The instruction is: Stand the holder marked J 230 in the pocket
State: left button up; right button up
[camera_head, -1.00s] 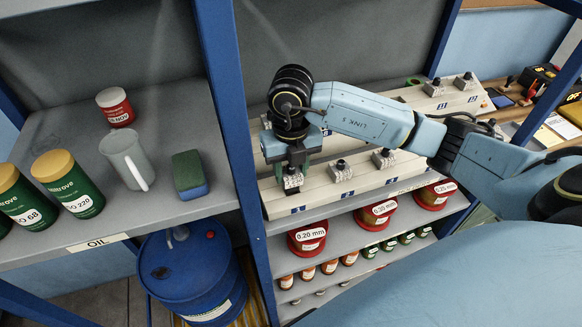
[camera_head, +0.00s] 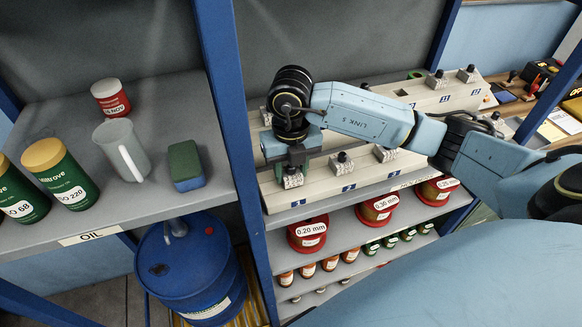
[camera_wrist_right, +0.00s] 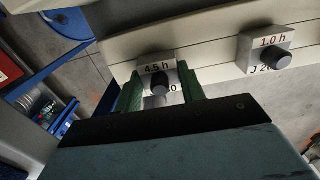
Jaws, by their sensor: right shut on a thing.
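My right gripper (camera_head: 294,172) points down over the left end of the near pale rail and is shut on a small grey metal holder (camera_head: 292,182). In the right wrist view the holder (camera_wrist_right: 160,68) sits between two green fingers, with a dark round knob, "4.5 h" on top and a partly hidden mark ending in "30". I cannot tell whether it touches the rail. The near rail (camera_head: 320,194) has numbered front labels. Which pocket is meant does not show clearly. My left gripper is out of view.
Two other holders stand on the near rail: one (camera_head: 342,163) right of my gripper, another (camera_head: 384,154) beyond. More stand on the back rail (camera_head: 452,97). A blue post (camera_head: 232,150) rises close left of my gripper. Wire spools (camera_head: 309,235) sit below.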

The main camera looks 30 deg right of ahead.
jog(key=shift+f, duration=0.25)
jog(key=o, duration=1.4)
notch_tip(320, 180, up, 14)
jog(key=shift+f+b, duration=0.25)
jog(key=shift+b, duration=0.1)
